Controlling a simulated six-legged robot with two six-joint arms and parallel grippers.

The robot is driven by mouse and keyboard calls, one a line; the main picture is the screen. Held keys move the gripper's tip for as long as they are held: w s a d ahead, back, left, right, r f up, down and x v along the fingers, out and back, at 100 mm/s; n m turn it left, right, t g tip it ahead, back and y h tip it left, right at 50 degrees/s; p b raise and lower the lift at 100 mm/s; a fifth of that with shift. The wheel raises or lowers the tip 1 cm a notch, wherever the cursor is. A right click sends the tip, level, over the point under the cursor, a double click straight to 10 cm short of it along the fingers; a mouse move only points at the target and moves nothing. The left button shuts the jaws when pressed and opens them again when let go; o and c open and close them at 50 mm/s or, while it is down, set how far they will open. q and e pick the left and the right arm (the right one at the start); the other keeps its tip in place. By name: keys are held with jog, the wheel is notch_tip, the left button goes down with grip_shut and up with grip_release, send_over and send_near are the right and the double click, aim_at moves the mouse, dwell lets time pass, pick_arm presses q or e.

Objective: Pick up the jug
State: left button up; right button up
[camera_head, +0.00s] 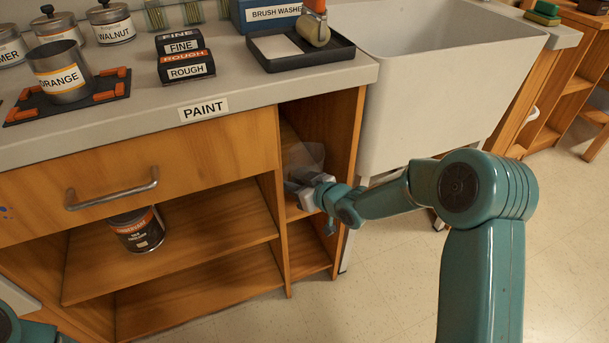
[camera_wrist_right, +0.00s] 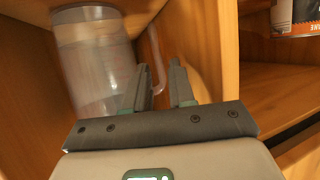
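The jug (camera_wrist_right: 95,60) is a clear, see-through measuring jug with faint markings. It stands in the narrow shelf compartment under the counter; in the head view the jug (camera_head: 304,156) shows only faintly behind my right gripper (camera_head: 302,183). In the right wrist view the jug is at upper left, with its handle (camera_wrist_right: 157,58) on its right side. My right gripper (camera_wrist_right: 162,78) is open, with the lower part of the handle appearing between its two fingers. I cannot tell whether a finger touches it. My left gripper is out of view.
Wooden compartment walls stand close around the right gripper. A dark paint tin (camera_head: 137,230) is on the wider shelf to the left, under a drawer (camera_head: 150,165). A white sink (camera_head: 430,90) is to the right. Cans, sanding blocks and a roller tray (camera_head: 305,60) are on the counter.

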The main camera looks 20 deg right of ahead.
jog(key=x, duration=0.3)
grip_shut()
jog(key=shift+r, duration=0.2)
